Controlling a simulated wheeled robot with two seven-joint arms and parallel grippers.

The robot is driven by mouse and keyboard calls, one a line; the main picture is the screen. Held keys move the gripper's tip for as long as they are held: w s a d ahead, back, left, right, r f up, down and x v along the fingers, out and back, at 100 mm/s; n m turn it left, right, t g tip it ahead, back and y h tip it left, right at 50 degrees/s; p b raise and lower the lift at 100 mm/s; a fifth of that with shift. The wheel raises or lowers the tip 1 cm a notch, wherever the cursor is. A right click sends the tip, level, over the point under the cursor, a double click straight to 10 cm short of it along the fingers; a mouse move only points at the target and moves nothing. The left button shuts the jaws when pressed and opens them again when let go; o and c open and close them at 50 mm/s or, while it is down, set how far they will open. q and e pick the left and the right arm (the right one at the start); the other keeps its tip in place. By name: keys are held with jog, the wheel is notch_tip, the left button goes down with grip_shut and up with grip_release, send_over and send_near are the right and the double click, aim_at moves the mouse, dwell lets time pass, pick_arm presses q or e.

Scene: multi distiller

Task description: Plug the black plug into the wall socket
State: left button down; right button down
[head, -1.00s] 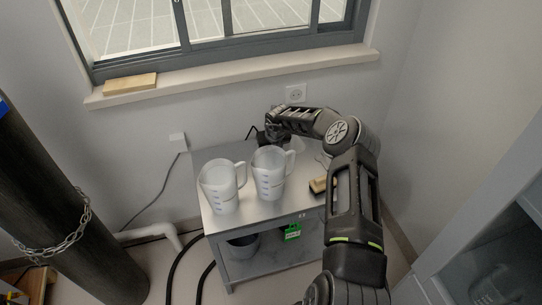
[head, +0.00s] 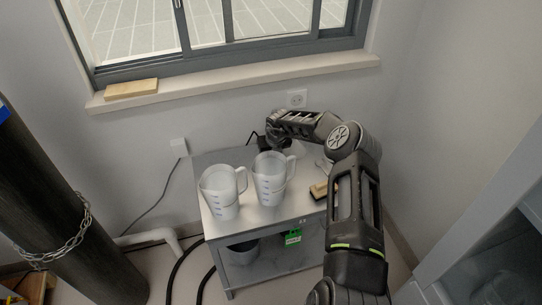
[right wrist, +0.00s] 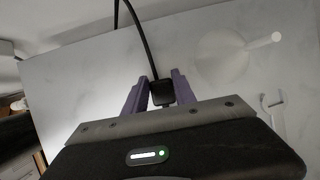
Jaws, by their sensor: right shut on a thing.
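The wall socket (head: 297,98) is a white square plate on the back wall, below the window sill. My right gripper (right wrist: 161,88) is shut on the black plug (right wrist: 162,93), which sits between its two purple fingers in the right wrist view. A black cable runs from the plug toward the top of that view. In the head view my right gripper (head: 268,140) is over the back of the metal table, below and left of the socket, apart from it. The plug is hard to make out there. My left gripper is not in view.
Two white measuring jugs (head: 220,190) (head: 270,178) stand on the metal table (head: 245,217) in front of my right gripper. A brush (head: 320,188) lies at the table's right edge. Another white wall box (head: 179,147) with a cord is at the left.

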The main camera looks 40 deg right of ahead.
notch_tip(320, 180, up, 18)
jog(key=shift+f, duration=0.2)
jog(key=shift+f, duration=0.1)
dwell(1.0)
